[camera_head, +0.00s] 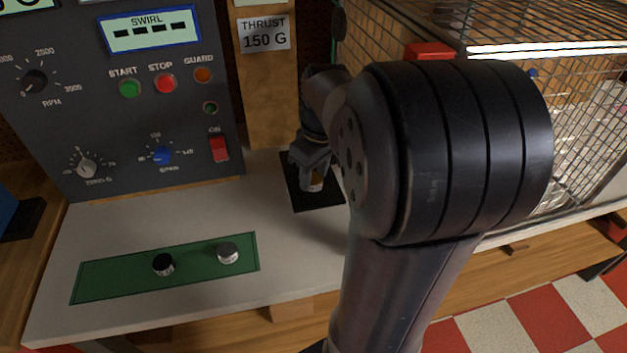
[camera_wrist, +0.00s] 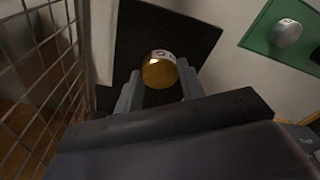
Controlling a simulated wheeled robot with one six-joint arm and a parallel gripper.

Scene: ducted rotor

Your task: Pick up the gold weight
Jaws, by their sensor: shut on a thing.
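The gold weight (camera_wrist: 158,72) is a small shiny round piece with a pale marked band. It sits between the two fingers of my gripper (camera_wrist: 159,88) in the wrist view, and the fingers are shut on it. In the head view my gripper (camera_head: 313,178) is over the black mat (camera_head: 318,197), with a small bit of the weight showing between the fingers. The black mat (camera_wrist: 200,38) also lies behind the weight in the wrist view. I cannot tell whether the weight touches the mat.
A green strip (camera_head: 115,281) holds a black weight (camera_head: 163,264) and a silver weight (camera_head: 228,252). A control panel (camera_head: 110,110) stands at the back left. A wire mesh cage (camera_head: 585,100) is close on the right. The white bench top (camera_head: 200,215) is clear between strip and mat.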

